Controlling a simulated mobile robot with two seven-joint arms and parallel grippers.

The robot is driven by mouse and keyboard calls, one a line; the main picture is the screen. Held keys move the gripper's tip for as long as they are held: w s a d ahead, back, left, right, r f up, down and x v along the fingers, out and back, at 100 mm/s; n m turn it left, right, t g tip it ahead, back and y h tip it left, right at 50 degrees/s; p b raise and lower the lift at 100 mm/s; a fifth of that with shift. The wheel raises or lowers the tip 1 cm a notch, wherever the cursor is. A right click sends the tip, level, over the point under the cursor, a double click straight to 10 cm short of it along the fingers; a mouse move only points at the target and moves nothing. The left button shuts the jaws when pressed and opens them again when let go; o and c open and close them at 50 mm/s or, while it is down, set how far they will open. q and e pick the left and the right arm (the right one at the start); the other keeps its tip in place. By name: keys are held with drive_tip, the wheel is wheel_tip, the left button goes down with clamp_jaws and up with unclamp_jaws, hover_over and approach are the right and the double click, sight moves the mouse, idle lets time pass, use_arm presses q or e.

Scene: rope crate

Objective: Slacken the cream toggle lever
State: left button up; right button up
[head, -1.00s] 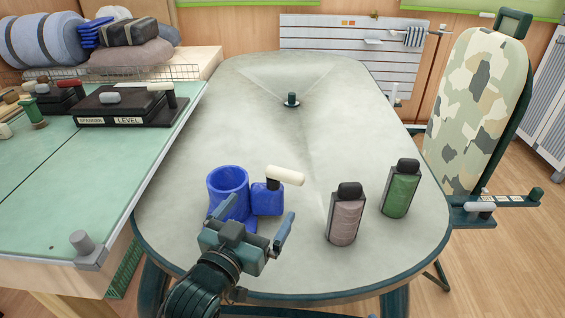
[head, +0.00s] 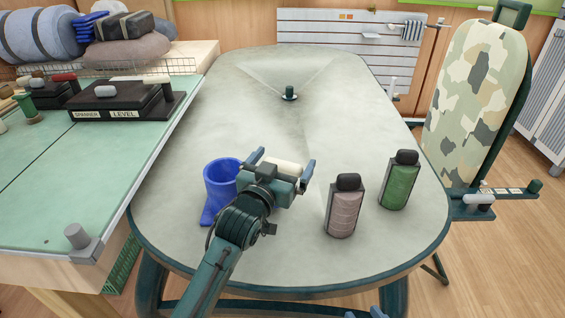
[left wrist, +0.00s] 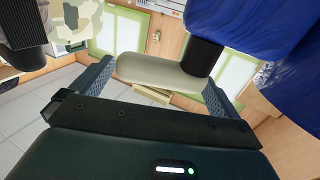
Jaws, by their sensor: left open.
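The cream toggle lever (head: 284,167) has a rounded cream bar, and it lies between the fingers of my left gripper (head: 281,164). In the left wrist view the cream bar (left wrist: 160,72) spans most of the gap between the two fingers, with a black stem on a blue body (left wrist: 235,25). My left gripper is open around the lever; contact cannot be made out. The blue cylinder (head: 221,178) of the fixture stands left of my gripper, and my wrist hides the fixture's block. Small blue tips of my right gripper (head: 366,314) show at the bottom edge.
A pinkish bottle (head: 343,212) and a green bottle (head: 399,185) stand right of my left gripper on the grey table (head: 300,125). A green bench (head: 60,190) with a lever box (head: 120,105) is at left. The table's far half is mostly clear.

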use_arm(q)
drive_tip(key=c, duration=1.3)
